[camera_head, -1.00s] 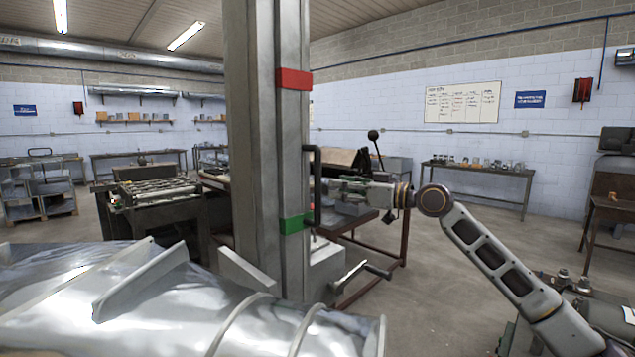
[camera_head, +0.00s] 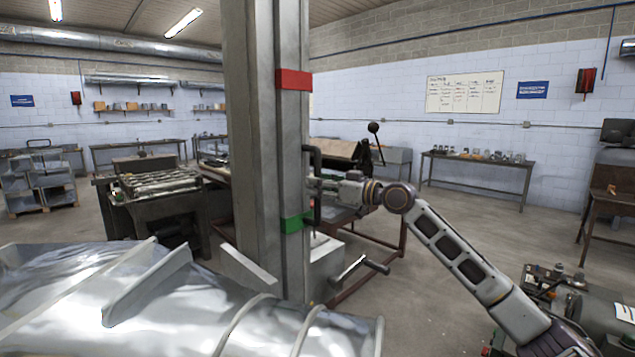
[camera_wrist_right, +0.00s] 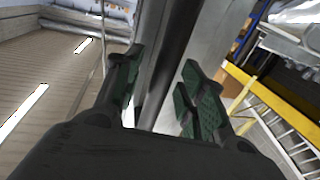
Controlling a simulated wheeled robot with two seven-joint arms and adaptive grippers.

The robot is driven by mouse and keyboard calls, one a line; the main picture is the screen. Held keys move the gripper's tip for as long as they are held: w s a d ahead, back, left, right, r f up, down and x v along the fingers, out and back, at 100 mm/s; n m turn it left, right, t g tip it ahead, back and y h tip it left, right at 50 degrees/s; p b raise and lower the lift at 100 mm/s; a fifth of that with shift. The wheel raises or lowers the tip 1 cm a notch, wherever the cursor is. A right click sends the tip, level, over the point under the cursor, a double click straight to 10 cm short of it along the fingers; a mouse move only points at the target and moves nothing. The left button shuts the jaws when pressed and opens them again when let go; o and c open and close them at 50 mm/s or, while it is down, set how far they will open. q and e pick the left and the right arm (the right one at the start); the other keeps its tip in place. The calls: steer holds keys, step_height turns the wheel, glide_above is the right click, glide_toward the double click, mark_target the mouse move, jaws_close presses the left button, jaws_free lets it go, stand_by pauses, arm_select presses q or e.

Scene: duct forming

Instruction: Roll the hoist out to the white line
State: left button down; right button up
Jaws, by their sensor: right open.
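The hoist's tall grey mast (camera_head: 262,120) stands upright in the middle of the head view, with a red band (camera_head: 294,79) and a lower green band (camera_head: 297,222). A black vertical handle (camera_head: 317,157) is fixed to the mast's right side, and a crank (camera_head: 362,270) sticks out below. My right gripper (camera_head: 318,186) is open at the handle's middle. In the right wrist view the green-padded fingers of the right gripper (camera_wrist_right: 160,88) stand apart on either side of a dark bar, apparently the handle (camera_wrist_right: 166,50). My left gripper and the white line are out of view.
A large shiny duct piece (camera_head: 150,305) fills the front left, close to the mast. A machine bench (camera_head: 160,215) stands behind it. A compressor-like unit (camera_head: 600,310) sits at front right. Open concrete floor (camera_head: 455,220) lies to the right of the mast.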

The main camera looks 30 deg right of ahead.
steer(key=shift+w+a, duration=0.25)
steer(key=shift+w, duration=0.1)
jaws_close()
stand_by(0.3)
